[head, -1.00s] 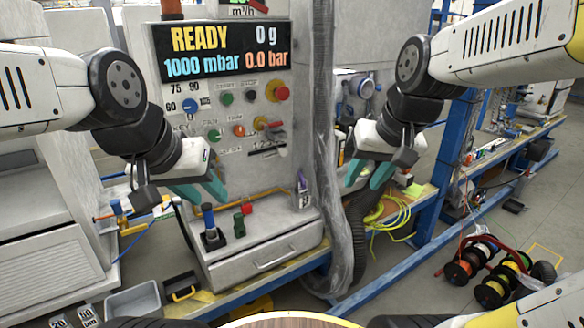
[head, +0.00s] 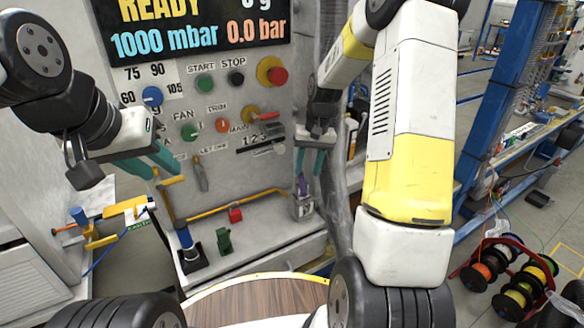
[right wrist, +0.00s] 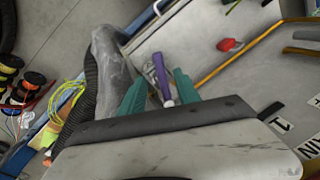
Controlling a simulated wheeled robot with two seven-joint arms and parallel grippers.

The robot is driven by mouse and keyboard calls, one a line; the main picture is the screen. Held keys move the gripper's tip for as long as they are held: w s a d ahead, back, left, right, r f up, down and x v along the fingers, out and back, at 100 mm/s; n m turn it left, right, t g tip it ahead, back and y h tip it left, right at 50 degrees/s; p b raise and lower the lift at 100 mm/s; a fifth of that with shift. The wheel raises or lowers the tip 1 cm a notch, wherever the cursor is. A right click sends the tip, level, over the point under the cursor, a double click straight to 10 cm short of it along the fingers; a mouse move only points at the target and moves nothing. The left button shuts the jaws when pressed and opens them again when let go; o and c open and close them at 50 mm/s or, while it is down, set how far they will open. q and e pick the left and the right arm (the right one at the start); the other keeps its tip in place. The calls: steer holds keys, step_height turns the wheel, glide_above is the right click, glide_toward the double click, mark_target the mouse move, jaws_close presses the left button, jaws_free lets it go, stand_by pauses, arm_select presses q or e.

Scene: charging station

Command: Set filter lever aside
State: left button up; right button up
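A purple lever (head: 301,186) stands upright at a small grey metal block (head: 302,208) on the right end of the station's ledge. I take it to be the filter lever. In the right wrist view the purple lever (right wrist: 160,77) lies between the teal fingertips, with a gap on both sides. My right gripper (head: 310,162) is open, pointing down just above the lever; in its wrist view the gripper (right wrist: 159,90) holds nothing. My left gripper (head: 152,163) is open and empty in front of the panel's left side, away from the lever.
A grey hose (head: 338,190) runs down right beside the block. A yellow pipe (head: 235,205), a red valve handle (head: 235,214), a green part (head: 224,242) and a blue-handled part (head: 186,245) are on the ledge. A round wooden top (head: 255,302) is in front.

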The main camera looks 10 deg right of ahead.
mark_target(304, 187)
steer(key=f, duration=0.4)
steer(key=a+f, duration=0.1)
steer(key=f, duration=0.1)
steer(key=shift+c, duration=0.5)
jaws_close()
stand_by(0.9)
